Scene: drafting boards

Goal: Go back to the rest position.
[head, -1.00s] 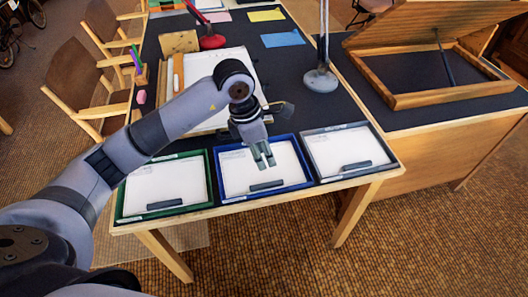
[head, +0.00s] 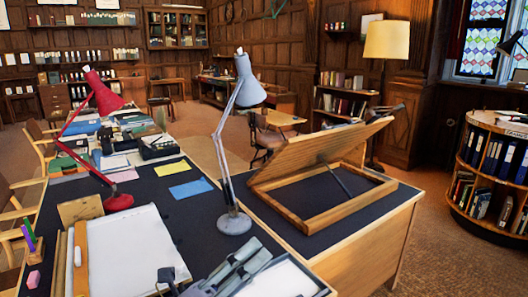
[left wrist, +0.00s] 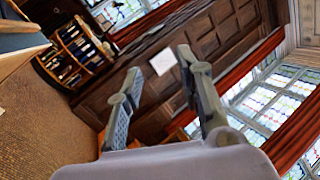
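My left gripper (head: 262,252) is at the bottom of the head view, over the near end of the dark drafting table (head: 150,205), in front of the grey lamp's base. In the left wrist view my left gripper (left wrist: 158,62) has its two fingers wide apart with nothing between them. That view looks across the room at wood panelling and leaded windows. My right gripper is in neither current view.
A grey desk lamp (head: 233,222) and a red desk lamp (head: 117,201) stand on the table. A tilted wooden drafting board (head: 310,150) is at right. A white tray (head: 285,280) shows partly at the bottom. A round bookcase (head: 490,165) stands far right.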

